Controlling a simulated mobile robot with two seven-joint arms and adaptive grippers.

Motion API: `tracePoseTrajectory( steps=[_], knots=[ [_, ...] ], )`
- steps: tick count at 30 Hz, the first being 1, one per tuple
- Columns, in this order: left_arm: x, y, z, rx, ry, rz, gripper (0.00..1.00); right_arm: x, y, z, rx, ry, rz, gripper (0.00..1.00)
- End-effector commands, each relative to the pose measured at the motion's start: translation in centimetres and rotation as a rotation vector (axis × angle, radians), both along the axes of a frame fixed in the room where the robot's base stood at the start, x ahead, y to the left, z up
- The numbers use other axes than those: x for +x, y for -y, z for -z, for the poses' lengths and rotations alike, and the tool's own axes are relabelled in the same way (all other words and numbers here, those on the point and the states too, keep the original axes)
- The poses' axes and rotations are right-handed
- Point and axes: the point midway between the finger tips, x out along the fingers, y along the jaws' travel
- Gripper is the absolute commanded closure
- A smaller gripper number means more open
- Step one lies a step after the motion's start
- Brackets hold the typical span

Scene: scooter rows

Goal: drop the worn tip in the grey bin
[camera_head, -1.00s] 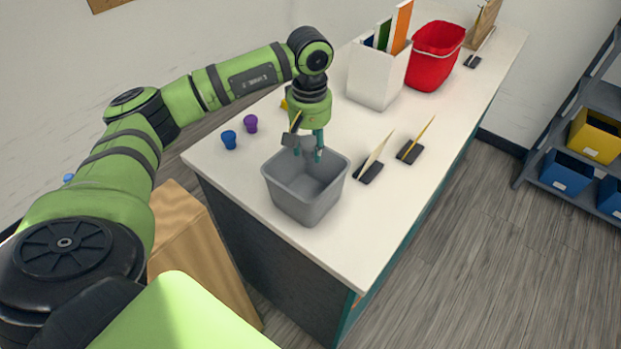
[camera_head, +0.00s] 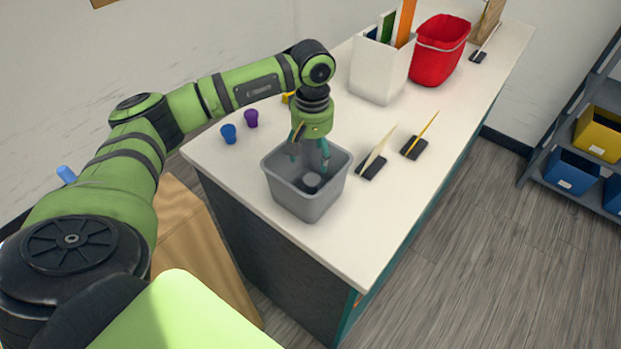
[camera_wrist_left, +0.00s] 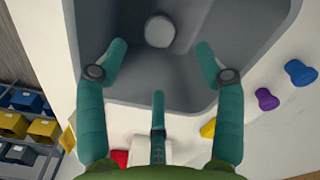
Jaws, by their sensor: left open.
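The grey bin (camera_head: 305,205) stands on the near part of the white counter, and its wall also shows in the left wrist view (camera_wrist_left: 250,40). The worn tip (camera_head: 312,180) appears as a small grey round piece inside the bin. It also shows in the left wrist view (camera_wrist_left: 159,31), beyond my fingertips and apart from them. My left gripper (camera_head: 311,160) points down over the bin, its teal fingers spread and empty. The fingers show in the left wrist view (camera_wrist_left: 160,62), wide apart. My right gripper is in neither view.
Blue (camera_head: 228,134) and purple (camera_head: 251,118) small pieces stand left of the bin. A white box (camera_head: 378,72) and red bucket (camera_head: 440,50) stand farther back. The counter's near right corner is clear.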

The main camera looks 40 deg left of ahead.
Motion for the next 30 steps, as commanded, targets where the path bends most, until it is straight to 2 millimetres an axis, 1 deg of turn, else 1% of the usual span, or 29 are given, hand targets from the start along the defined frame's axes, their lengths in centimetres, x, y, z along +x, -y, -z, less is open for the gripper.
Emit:
tracePoseTrajectory(
  steps=[2,4,7,11,15,18,21,25,30],
  knots=[
    [0.0,0.0,-0.1,0.0,0.0,0.0,0.31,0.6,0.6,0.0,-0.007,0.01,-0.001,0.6],
    [0.0,0.0,-0.4,-0.001,0.001,0.0,0.31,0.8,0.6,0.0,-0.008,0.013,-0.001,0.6],
    [0.1,0.0,-1.6,-0.001,0.003,0.0,0.31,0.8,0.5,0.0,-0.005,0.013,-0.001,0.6],
    [0.1,0.0,-4.1,0.0,0.006,0.001,0.31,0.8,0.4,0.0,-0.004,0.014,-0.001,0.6],
    [0.1,0.0,-7.2,0.0,0.005,0.001,0.31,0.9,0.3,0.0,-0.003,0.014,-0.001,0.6],
    [0.1,0.0,-9.1,-0.001,0.005,0.0,0.31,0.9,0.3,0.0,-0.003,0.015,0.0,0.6],
    [0.0,0.0,-10.6,0.0,0.004,0.0,0.31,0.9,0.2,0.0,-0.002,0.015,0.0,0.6],
    [0.0,0.0,-11.7,-0.001,0.001,0.0,0.31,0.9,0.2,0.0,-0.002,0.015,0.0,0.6],
    [-0.1,0.0,-12.1,0.0,0.0,0.0,0.31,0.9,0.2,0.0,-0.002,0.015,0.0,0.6]
  ],
)
